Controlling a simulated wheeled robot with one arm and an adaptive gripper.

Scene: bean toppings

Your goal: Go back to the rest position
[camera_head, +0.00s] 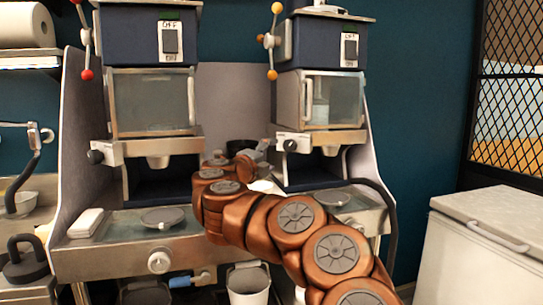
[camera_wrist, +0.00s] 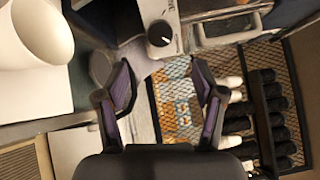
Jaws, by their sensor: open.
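My copper arm (camera_head: 290,215) reaches from the lower right of the head view toward the space between two blue-topped machines. My gripper is small and partly hidden by the arm there. In the wrist view my gripper (camera_wrist: 163,95) is open, its two purple-lined fingers wide apart with nothing between them. The left machine (camera_head: 152,100) and the right machine (camera_head: 320,98) stand behind the arm, each with a windowed box and a lever with coloured balls.
A dark knob (camera_wrist: 160,38) shows beyond the fingers in the wrist view, with a pale cylinder (camera_wrist: 37,30) at upper left. In the head view, a white chest (camera_head: 480,250) stands at right and a bucket (camera_head: 248,283) hangs below the counter. A paper roll (camera_head: 26,25) sits at upper left.

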